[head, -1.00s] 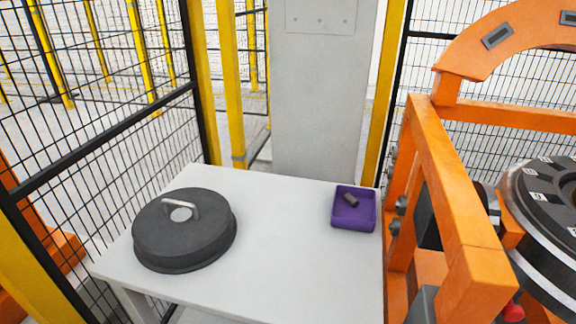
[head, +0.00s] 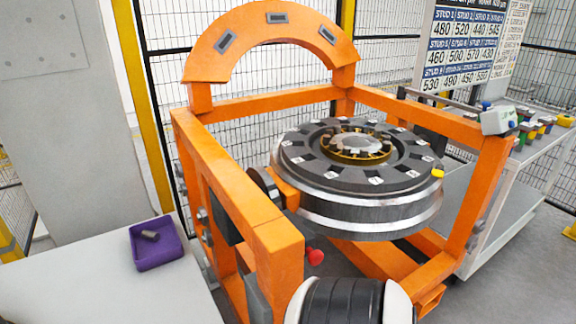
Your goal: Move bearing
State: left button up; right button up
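A large steel wheel (head: 350,216) lies flat in the orange gantry frame (head: 264,240), with a dark slotted disc (head: 300,158) on top. A ring with golden edges and a toothed grey centre, which looks like the bearing (head: 356,146), sits in the middle of that disc. Neither of my grippers shows in the head view. A black and white part, likely a link of my own arm, comes in at the bottom edge, and its gripper is out of sight.
A purple tray (head: 160,262) with a small dark cylinder (head: 150,236) stands on the white table (head: 80,290) at left. An orange arch (head: 277,18) rises behind the wheel. A cart (head: 518,190) with coloured pieces and a number board (head: 465,45) are at right.

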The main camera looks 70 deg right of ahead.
aim_at(356, 143)
jog(key=z, duration=2.75)
jog(key=i+l+u, duration=0.2)
jog(key=l, duration=0.35)
jog(key=i+l+u, duration=0.1)
jog(key=i+l, duration=0.1)
jog(key=l, duration=0.1)
